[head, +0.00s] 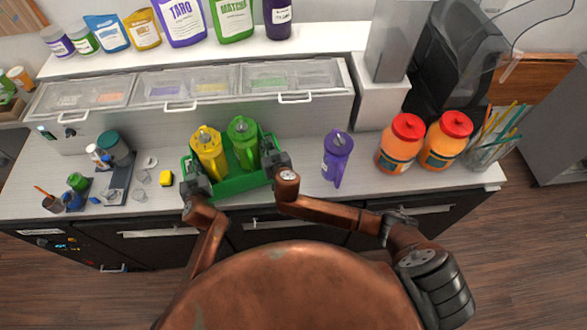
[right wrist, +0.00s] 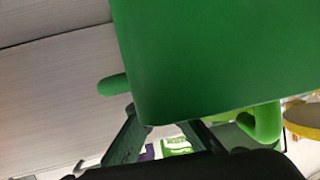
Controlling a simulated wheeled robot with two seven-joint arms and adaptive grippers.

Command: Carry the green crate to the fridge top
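The green crate (head: 232,185) sits on the counter, left of centre in the head view. It holds a yellow pitcher (head: 208,152) and a green pitcher (head: 243,143). My left gripper (head: 195,177) is at the crate's left end, and my right gripper (head: 272,158) is at its right end. In the right wrist view the crate's wall (right wrist: 215,55) fills the upper middle. Two dark fingers stand apart below it, their tips partly hidden by the crate, so the grip is unclear. The left fingers are too small to judge.
A fridge with clear lids (head: 188,88) stands behind the crate; bags and jars, including a taro bag (head: 181,20), line the ledge (head: 310,39) above. A purple pitcher (head: 337,157) and orange jars (head: 400,143) stand to the right.

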